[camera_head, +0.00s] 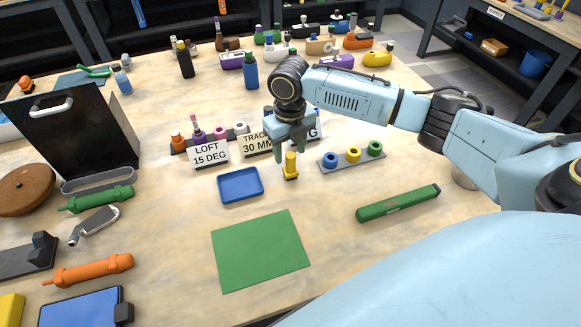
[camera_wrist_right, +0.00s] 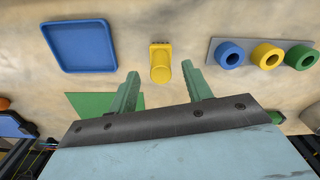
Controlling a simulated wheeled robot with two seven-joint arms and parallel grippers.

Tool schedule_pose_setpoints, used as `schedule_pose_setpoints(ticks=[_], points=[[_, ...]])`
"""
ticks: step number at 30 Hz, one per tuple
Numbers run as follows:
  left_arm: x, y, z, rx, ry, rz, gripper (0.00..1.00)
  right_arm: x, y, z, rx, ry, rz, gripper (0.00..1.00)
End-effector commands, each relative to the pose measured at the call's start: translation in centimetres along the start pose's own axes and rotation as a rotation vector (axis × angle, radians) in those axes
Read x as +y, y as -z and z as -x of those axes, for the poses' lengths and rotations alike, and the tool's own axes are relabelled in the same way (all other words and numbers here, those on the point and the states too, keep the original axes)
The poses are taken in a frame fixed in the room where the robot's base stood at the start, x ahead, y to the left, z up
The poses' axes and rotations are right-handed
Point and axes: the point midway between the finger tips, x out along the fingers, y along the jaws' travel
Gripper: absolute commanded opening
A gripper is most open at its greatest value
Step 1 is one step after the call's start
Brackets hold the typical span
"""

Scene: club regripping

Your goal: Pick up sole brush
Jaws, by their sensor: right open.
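A small yellow upright piece, seemingly the sole brush (camera_head: 291,168), stands on the wooden table to the right of the blue tray. It has a rounded top and a wider foot, and it also shows in the right wrist view (camera_wrist_right: 160,66). My right gripper (camera_head: 293,151) is open above and around it, pointing down. In the right wrist view its green fingers (camera_wrist_right: 159,73) are spread, with the yellow piece between their tips and a gap on each side. No grip on it shows. My left gripper is not in view.
A blue tray (camera_head: 240,184) and a green mat (camera_head: 260,250) lie left and in front. A rack with blue, yellow and green rings (camera_head: 352,159) is close right. Label signs (camera_head: 209,155) stand behind. A green bar (camera_head: 398,203) lies right; table between is clear.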

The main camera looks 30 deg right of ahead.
Motion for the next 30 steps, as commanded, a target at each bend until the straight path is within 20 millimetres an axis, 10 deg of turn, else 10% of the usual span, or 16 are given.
schedule_pose_setpoints(ticks=[16,26,30], points=[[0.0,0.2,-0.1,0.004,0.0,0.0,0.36,-0.1,0.2,-3.9,0.0,0.0,0.001,0.48],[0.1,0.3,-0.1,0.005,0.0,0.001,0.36,-0.1,0.2,-3.8,0.0,0.001,0.001,0.05],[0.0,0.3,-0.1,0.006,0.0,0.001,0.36,-0.1,0.2,-3.8,0.0,0.0,0.001,0.03]])
